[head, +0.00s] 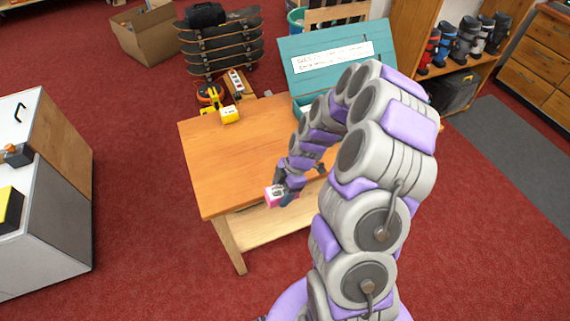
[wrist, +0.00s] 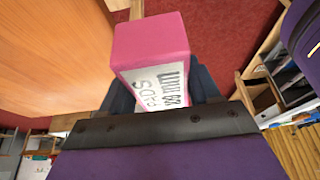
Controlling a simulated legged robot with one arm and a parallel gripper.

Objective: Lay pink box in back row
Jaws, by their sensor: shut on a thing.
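The pink box (head: 272,197) is at the end of my arm in the head view, by the front edge of the wooden table (head: 222,165). It also fills the middle of the wrist view (wrist: 150,42), with a white printed label on one face. My gripper (wrist: 165,88) is shut on the pink box, with a dark finger on each side of it. A teal chest (head: 300,75) with its lid raised and a white written sign (head: 333,57) stands at the table's back. My arm hides most of its inside, so I cannot see any rows.
A yellow box (head: 230,115) lies at the table's back left, near a yellow-and-black tool (head: 210,95) and a power strip (head: 236,82). Stacked skateboards (head: 220,45) stand behind. The table's left and middle are clear.

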